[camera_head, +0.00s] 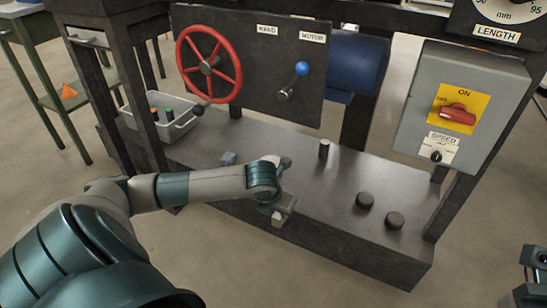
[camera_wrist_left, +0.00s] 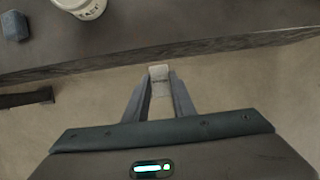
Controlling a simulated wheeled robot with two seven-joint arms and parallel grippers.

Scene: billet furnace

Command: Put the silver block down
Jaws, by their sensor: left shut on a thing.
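My left gripper (camera_head: 282,208) reaches over the front edge of the dark bench (camera_head: 320,214) in the head view. In the left wrist view my left gripper (camera_wrist_left: 155,95) is shut on the silver block (camera_wrist_left: 159,74), a small pale block between the fingertips. The block also shows in the head view (camera_head: 278,219), just outside the bench's front edge. In the wrist view the floor lies behind it, so it is held in the air. My right gripper's fingers are not in view.
A blue-grey block (camera_head: 228,158) lies on the bench left of my arm. A grey bin (camera_head: 178,131) stands at the left end.

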